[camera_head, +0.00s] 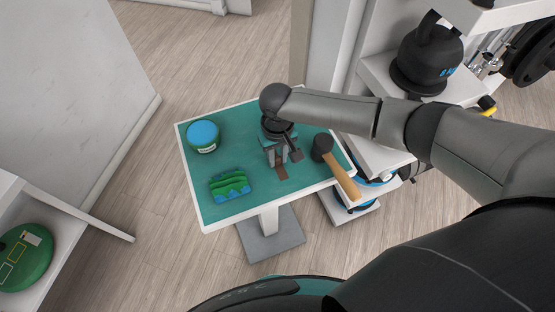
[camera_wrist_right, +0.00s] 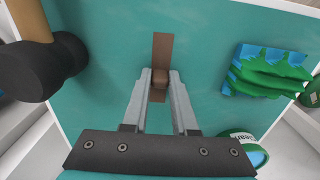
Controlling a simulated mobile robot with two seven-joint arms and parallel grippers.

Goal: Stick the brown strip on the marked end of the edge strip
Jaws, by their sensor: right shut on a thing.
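The brown strip (camera_wrist_right: 162,48) shows flat and narrow against the green table top in the right wrist view, with a small brown block on its line between my fingertips. In the head view the brown strip (camera_head: 281,172) shows just in front of my right gripper (camera_head: 277,158). My right gripper (camera_wrist_right: 160,79) points down and is shut on the small brown block; I cannot tell whether the block and the flat strip are one piece or whether they touch the table. I cannot make out a separate edge strip or its mark. My left gripper is not in view.
A shelf with a black kettle-like object (camera_head: 428,60) stands behind right.

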